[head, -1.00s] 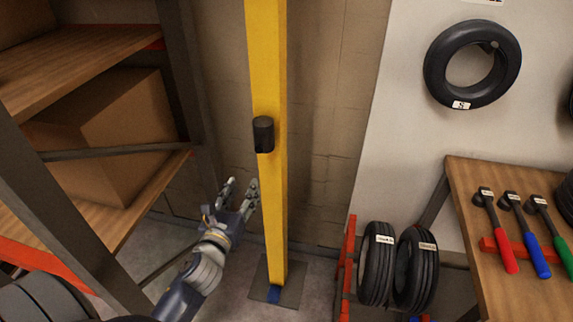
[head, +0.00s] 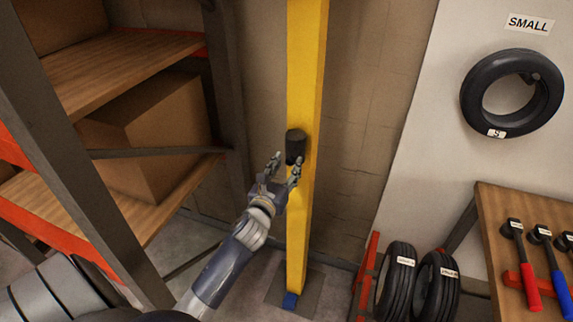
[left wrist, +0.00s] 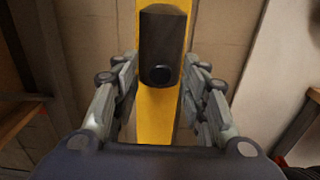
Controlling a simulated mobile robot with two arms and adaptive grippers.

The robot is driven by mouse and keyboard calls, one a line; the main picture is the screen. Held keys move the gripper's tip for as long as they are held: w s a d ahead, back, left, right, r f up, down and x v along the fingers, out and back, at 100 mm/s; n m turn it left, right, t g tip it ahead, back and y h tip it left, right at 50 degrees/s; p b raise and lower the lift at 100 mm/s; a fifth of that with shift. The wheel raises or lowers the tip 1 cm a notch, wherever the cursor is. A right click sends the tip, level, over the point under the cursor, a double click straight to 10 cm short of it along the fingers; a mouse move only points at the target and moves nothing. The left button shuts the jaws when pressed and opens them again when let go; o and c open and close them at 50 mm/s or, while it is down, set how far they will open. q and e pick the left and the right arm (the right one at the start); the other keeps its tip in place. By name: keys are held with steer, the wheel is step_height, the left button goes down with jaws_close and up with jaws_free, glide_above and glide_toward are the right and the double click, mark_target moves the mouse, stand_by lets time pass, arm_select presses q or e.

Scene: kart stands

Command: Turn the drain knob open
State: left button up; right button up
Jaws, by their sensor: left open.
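The drain knob is a black cylinder (head: 296,145) on the front of an upright yellow post (head: 308,60). In the left wrist view the black knob (left wrist: 161,45) sits centred ahead, with a round dark end low on it. My left gripper (head: 285,168) is open just below and in front of the knob. In the left wrist view its fingers stand on either side of the post, with the knob beyond and between them. I cannot tell whether any finger touches it. My right gripper is not in view.
A shelf rack (head: 130,52) with a cardboard box (head: 150,130) stands close on the left. On the right are two upright tyres (head: 397,283), a wooden bench (head: 500,265) with several mallets, and a wall tyre (head: 512,94). The post's base plate (head: 312,290) is on the floor.

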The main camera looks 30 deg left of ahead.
arm_select(q)
steer(key=shift+w, duration=0.1)
steer(key=shift+c, duration=0.5)
jaws_close()
